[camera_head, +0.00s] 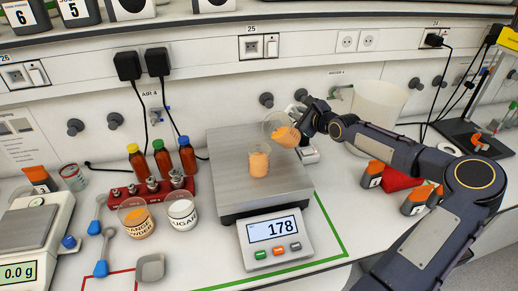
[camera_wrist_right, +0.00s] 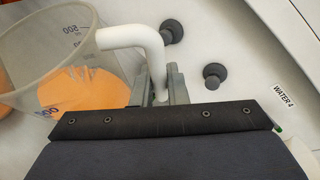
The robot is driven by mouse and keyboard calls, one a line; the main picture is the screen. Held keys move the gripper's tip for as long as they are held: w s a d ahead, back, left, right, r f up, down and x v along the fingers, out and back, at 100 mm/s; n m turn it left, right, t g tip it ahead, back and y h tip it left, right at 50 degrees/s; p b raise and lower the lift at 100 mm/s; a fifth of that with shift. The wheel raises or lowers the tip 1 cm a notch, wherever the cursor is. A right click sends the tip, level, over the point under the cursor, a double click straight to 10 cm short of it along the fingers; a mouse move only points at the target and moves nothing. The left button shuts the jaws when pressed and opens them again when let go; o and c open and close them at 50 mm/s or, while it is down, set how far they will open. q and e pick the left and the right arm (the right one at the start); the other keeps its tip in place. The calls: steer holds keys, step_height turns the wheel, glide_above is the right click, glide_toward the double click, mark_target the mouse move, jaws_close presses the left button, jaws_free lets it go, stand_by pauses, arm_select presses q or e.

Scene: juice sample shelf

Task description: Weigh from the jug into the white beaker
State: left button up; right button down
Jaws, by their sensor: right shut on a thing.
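A clear jug (camera_head: 279,125) with orange juice in it is held above and slightly right of a beaker on the bench scale (camera_head: 237,148). My right gripper (camera_head: 306,113) is shut on the jug's white handle (camera_wrist_right: 145,38), and its fingers (camera_wrist_right: 160,85) show at the handle in the right wrist view. The jug looks tilted; I cannot make out a stream. The beaker (camera_head: 259,160) looks clear rather than white, stands upright on the scale plate and holds orange juice. The scale display (camera_head: 272,229) reads 178. My left gripper is not in view.
A red rack (camera_head: 150,190) with metal weights, capped bottles (camera_head: 162,158), an orange powder tub (camera_head: 136,219) and a sugar tub (camera_head: 182,212) stand left of the scale. A small balance (camera_head: 30,240) is far left. A large pale container (camera_head: 377,107) stands behind my right arm.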

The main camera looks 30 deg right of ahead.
steer(key=w+d+f+m+g+y, duration=0.1)
steer(key=w+d+f+m+y, duration=0.15)
steer(key=d+f+m, duration=0.35)
steer(key=shift+n+g+y, duration=0.3)
steer(key=shift+y, duration=0.15)
steer(key=r, duration=0.3)
steer(key=a+r, duration=0.1)
steer(key=r, duration=0.1)
steer(key=shift+s, duration=0.35)
steer(key=shift+s, duration=0.1)
stand_by(1.4)
